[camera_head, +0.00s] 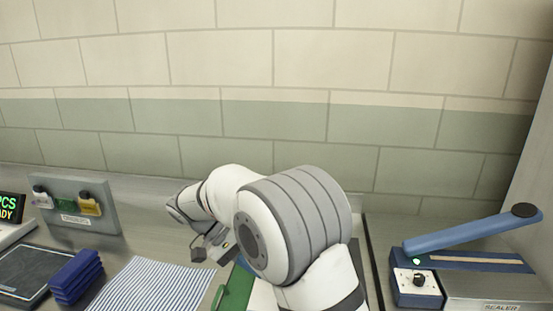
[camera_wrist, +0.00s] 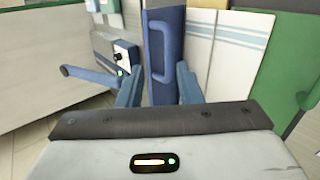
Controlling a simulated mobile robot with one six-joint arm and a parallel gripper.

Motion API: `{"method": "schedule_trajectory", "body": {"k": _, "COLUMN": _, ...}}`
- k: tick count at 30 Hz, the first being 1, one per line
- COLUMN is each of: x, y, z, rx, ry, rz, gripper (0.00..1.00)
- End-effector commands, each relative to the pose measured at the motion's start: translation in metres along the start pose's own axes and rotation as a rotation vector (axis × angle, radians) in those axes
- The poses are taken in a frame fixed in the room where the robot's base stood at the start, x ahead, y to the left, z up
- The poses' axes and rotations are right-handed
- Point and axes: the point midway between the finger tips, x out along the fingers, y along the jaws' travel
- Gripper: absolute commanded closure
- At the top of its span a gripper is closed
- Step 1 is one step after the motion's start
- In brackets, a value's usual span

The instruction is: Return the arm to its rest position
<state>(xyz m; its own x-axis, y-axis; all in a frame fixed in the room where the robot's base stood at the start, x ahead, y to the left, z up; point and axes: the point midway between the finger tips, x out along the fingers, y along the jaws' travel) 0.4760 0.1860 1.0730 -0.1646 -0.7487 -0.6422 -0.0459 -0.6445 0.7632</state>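My arm (camera_head: 290,225) is bent over the middle of the counter in the head view. My gripper (camera_wrist: 160,68) shows in the wrist view with its two blue-grey fingers apart, so it looks open. A blue upright shape with a loop outline (camera_wrist: 166,45) shows between and beyond the fingers. I see no clear grip on it. In the head view the fingertips are hidden or too small to make out.
A sealer with a raised blue lever (camera_head: 470,235) stands at right. At left are a striped mat (camera_head: 150,285), blue stacked pieces (camera_head: 76,277), a dark flat pad (camera_head: 22,272) and a rack (camera_head: 80,203). Something green (camera_head: 235,290) lies below the arm. A tiled wall (camera_head: 280,70) closes the back.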

Motion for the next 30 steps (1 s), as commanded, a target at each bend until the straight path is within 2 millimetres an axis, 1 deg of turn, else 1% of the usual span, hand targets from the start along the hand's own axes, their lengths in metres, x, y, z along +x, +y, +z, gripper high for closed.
{"method": "schedule_trajectory", "body": {"k": 1, "x": 0.010, "y": 0.018, "z": 0.003, "rx": -0.011, "ry": -0.015, "rz": -0.054, "gripper": 0.68}}
{"method": "schedule_trajectory", "body": {"k": 3, "x": 0.024, "y": 0.037, "z": 0.008, "rx": -0.040, "ry": -0.027, "rz": -0.135, "gripper": 0.68}}
{"method": "schedule_trajectory", "body": {"k": 9, "x": 0.063, "y": 0.081, "z": 0.032, "rx": -0.098, "ry": -0.023, "rz": -0.358, "gripper": 0.68}}
{"method": "schedule_trajectory", "body": {"k": 12, "x": 0.080, "y": 0.098, "z": 0.048, "rx": -0.112, "ry": 0.002, "rz": -0.464, "gripper": 0.68}}
{"method": "schedule_trajectory", "body": {"k": 16, "x": 0.102, "y": 0.115, "z": 0.070, "rx": -0.113, "ry": 0.054, "rz": -0.591, "gripper": 0.68}}
{"method": "schedule_trajectory", "body": {"k": 21, "x": 0.128, "y": 0.129, "z": 0.100, "rx": -0.088, "ry": 0.153, "rz": -0.731, "gripper": 0.68}}
{"method": "schedule_trajectory", "body": {"k": 25, "x": 0.144, "y": 0.133, "z": 0.120, "rx": -0.058, "ry": 0.241, "rz": -0.806, "gripper": 0.68}}
{"method": "schedule_trajectory", "body": {"k": 30, "x": 0.158, "y": 0.135, "z": 0.137, "rx": -0.019, "ry": 0.332, "rz": -0.857, "gripper": 0.68}}
